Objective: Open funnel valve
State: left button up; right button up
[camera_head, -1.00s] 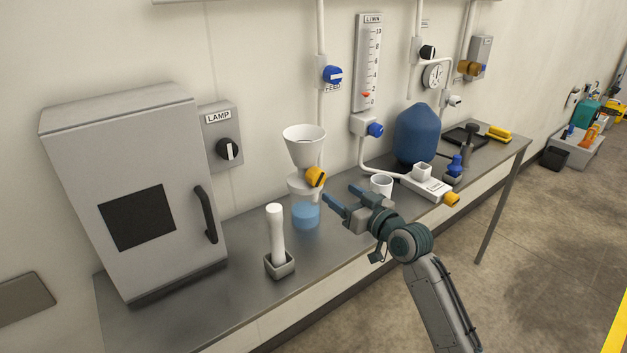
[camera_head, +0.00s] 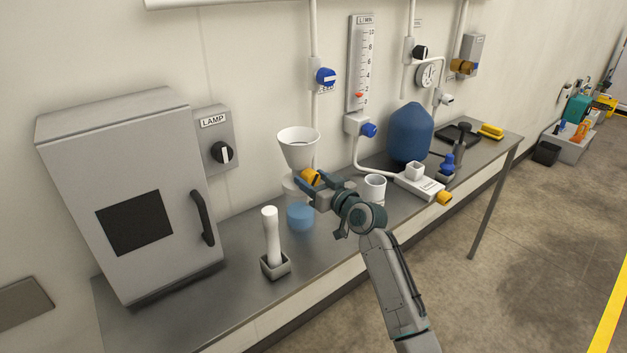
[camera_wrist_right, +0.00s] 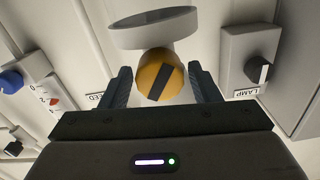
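The white funnel (camera_head: 299,146) stands above a clear vessel with blue liquid (camera_head: 300,216) on the bench. Its yellow valve knob (camera_head: 309,178) sits just below the cone. My right gripper (camera_head: 307,183) is at the knob, its fingers partly covering it. In the right wrist view the yellow knob (camera_wrist_right: 160,76), with a dark slanted bar, lies between the two open fingers (camera_wrist_right: 162,88). A gap shows between the knob and each finger. My left gripper is not in view.
A white cup (camera_head: 375,186) stands close to my right gripper. A white cylinder in a grey holder (camera_head: 275,264) stands in front of the funnel. A grey cabinet (camera_head: 180,255) and the LAMP switch (camera_head: 221,152) are left; a blue tank (camera_head: 410,135) is right.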

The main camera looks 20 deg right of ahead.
jog(key=c, duration=0.7)
jog(key=shift+f+b, duration=0.15)
jog(key=shift+b, duration=0.45)
pick_arm(q)
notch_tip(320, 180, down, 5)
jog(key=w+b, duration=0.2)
jog(key=b, duration=0.3)
pick_arm(e)
jog(key=n, duration=0.3)
jog(key=n+b, duration=0.3)
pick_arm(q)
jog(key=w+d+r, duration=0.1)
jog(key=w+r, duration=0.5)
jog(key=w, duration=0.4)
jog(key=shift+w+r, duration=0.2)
pick_arm(e)
jog(key=shift+n, duration=0.4)
jog(key=o, duration=1)
